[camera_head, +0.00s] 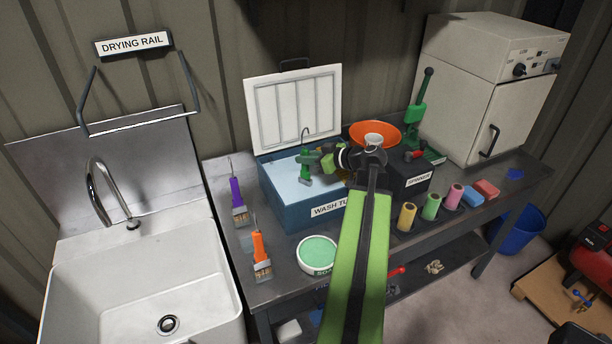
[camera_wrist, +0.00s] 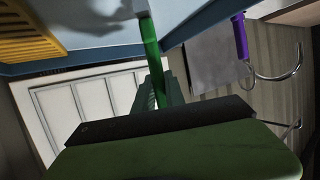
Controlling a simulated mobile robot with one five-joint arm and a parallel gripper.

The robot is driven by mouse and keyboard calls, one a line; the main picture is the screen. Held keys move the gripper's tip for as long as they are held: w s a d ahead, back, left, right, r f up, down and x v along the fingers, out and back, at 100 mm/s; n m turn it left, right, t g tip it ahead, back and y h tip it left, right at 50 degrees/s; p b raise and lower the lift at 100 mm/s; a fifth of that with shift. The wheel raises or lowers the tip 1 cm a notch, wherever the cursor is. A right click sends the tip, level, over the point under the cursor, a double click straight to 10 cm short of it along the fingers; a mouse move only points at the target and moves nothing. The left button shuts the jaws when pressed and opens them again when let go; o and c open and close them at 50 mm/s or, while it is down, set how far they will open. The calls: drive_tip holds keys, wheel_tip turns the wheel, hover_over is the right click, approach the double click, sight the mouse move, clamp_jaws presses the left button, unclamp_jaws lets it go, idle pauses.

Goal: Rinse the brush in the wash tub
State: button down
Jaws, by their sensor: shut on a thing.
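The blue wash tub (camera_head: 272,198) stands on the bench with its white lid (camera_head: 296,108) raised behind it and a pale blue surface inside. My gripper (camera_head: 314,161) is over the tub, shut on a green brush (camera_head: 305,172). The brush looks upright, its thin hook above the jaws. Its green handle (camera_wrist: 150,35) shows between the jaws (camera_wrist: 157,95) in the wrist view. Its bristles are not visible, and I cannot tell how deep its lower end sits. A purple brush (camera_head: 236,191) and an orange brush (camera_head: 259,246) stand at the bench's left end.
A white sink (camera_head: 75,285) and a drying rail (camera_head: 139,130) are at left. A soap dish (camera_head: 318,250) sits in front of the tub. The spinner box (camera_head: 408,183), orange bowl (camera_head: 361,129) and several coloured rollers (camera_head: 431,207) are right of it. A yellow slatted piece (camera_wrist: 28,35) shows in the wrist view.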

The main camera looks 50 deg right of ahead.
drive_tip(key=shift+r+p, duration=5.8)
drive_tip(key=shift+r, duration=0.35)
